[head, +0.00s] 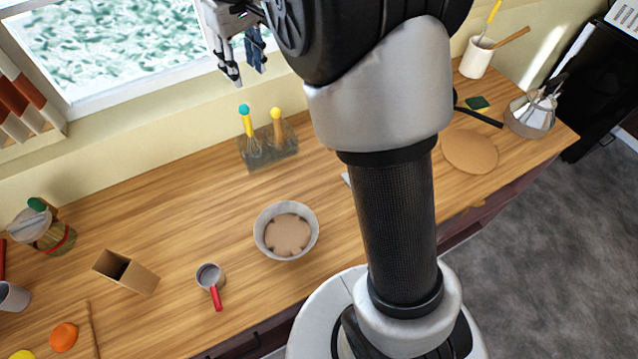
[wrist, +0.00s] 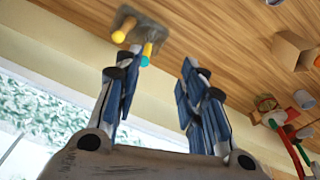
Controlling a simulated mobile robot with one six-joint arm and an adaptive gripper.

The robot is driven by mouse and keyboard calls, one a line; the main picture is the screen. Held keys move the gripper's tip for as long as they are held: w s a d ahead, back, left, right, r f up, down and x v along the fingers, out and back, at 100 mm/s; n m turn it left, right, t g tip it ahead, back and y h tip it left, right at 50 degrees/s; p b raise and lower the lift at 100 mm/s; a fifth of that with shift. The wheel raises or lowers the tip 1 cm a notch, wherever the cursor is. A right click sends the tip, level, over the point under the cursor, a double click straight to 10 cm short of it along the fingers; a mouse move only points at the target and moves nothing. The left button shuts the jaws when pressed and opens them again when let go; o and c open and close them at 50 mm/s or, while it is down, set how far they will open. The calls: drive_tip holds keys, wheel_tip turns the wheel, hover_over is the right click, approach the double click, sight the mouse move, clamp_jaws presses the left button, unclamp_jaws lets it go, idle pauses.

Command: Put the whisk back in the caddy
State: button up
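The whisk (head: 247,124) has a yellow handle with a teal end and wire loops below. It stands upright, handle up, at the left part of the grey see-through caddy (head: 286,144), and its wires appear to be inside. A wooden-handled tool with a yellow knob (head: 277,120) stands at the caddy's right part. In the wrist view, the teal end of the whisk (wrist: 147,50) shows beside the left fingertip, with the caddy (wrist: 155,30) beyond. My gripper (head: 242,82) is open and empty, above and behind the caddy near the window; it also shows in the wrist view (wrist: 160,62).
A round bowl (head: 262,232), a red-handled cup (head: 209,279) and a cardboard box (head: 125,272) stand in front. A jar (head: 45,232) is at left. A white crock with utensils (head: 477,58) is at back right. The counter left of the caddy is clear.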

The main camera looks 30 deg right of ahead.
drive_tip(key=s+r+m, duration=0.1)
drive_tip(key=s+r, duration=0.3)
drive_tip(key=s, duration=0.6)
drive_tip(key=s+f+m+t, duration=0.1)
drive_tip(key=s+f, duration=0.1)
drive_tip(key=s, duration=0.9)
drive_tip(key=s+f+m+t, duration=0.1)
drive_tip(key=s+f, duration=0.2)
drive_tip(key=s, duration=0.8)
drive_tip(key=shift+f+t, duration=0.3)
drive_tip(key=shift+t, duration=0.1)
wheel_tip(320, 180, down, 11)
drive_tip(key=b, duration=1)
drive_tip(key=shift+r+b, duration=0.15)
drive_tip(key=shift+b, duration=0.2)
